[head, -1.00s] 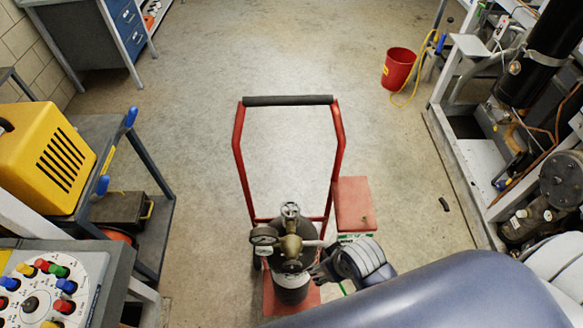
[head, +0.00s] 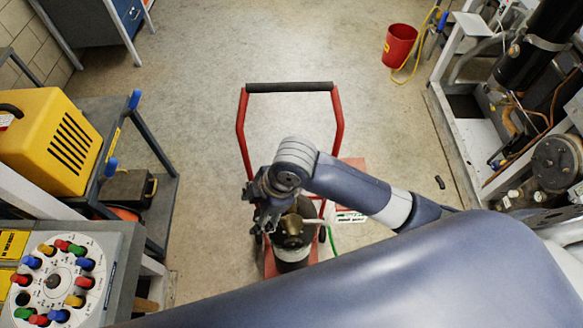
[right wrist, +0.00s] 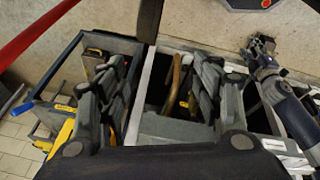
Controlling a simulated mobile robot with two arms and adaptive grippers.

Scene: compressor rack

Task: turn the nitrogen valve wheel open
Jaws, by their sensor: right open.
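The nitrogen cylinder (head: 293,254) stands on a red hand cart (head: 242,140), with its brass valve body (head: 291,229) partly showing in the head view. The valve wheel is hidden behind my right gripper and wrist. My right gripper (head: 267,216) is above the cylinder top, pointing down and a little left. In the right wrist view my right gripper (right wrist: 160,78) has its fingers wide apart, with no wheel visible between them. I cannot tell whether it touches the valve. My left gripper (right wrist: 263,52) shows small at the right of the wrist view; its jaws are unclear.
A grey trolley with a yellow case (head: 45,140) and a panel of coloured knobs (head: 55,282) stand at left. The compressor rack (head: 470,135) is at right. A red bucket (head: 400,45) stands at the back. The floor behind the cart is clear.

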